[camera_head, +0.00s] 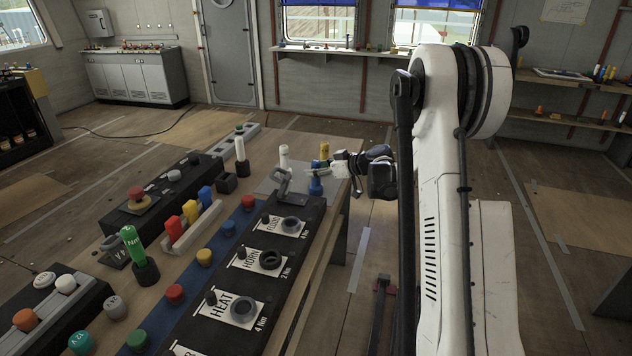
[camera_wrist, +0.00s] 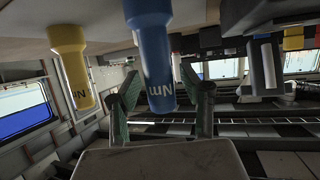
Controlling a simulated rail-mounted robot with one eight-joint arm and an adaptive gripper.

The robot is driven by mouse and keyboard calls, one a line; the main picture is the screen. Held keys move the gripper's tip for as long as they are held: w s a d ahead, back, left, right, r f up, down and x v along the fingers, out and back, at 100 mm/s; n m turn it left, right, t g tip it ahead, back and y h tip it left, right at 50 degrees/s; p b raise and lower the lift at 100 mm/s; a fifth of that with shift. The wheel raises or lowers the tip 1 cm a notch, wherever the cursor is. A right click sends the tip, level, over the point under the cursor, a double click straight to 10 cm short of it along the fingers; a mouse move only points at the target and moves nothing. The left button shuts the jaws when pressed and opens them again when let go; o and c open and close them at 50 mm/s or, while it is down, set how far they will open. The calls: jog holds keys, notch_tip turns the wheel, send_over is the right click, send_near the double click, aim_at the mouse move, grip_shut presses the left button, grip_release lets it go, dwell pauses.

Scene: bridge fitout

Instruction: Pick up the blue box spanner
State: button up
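The blue box spanner (camera_head: 316,186) stands upright at the far end of the workbench, partly covered by my gripper (camera_head: 322,172) in the head view. In the wrist view, which looks upside down, the blue spanner (camera_wrist: 156,55) with "Nm" lettering lies between the two fingers of my gripper (camera_wrist: 158,90). The fingers are apart, one on each side of it, with narrow gaps showing. I cannot tell whether either pad touches it. A yellow spanner (camera_wrist: 72,65) stands beside it, also seen behind my gripper in the head view (camera_head: 324,152).
A white-topped post (camera_head: 284,157) and a grey lever (camera_head: 284,185) stand close to the left of the blue spanner. A black panel with labelled sockets (camera_head: 262,262) runs along the bench edge. A green spanner (camera_head: 133,246) stands nearer.

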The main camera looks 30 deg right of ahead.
grip_shut()
notch_tip(320, 180, up, 10)
jog(key=shift+r+p, duration=0.1)
jog(key=shift+p, duration=0.4)
jog(key=c, duration=0.5)
grip_release()
grip_shut()
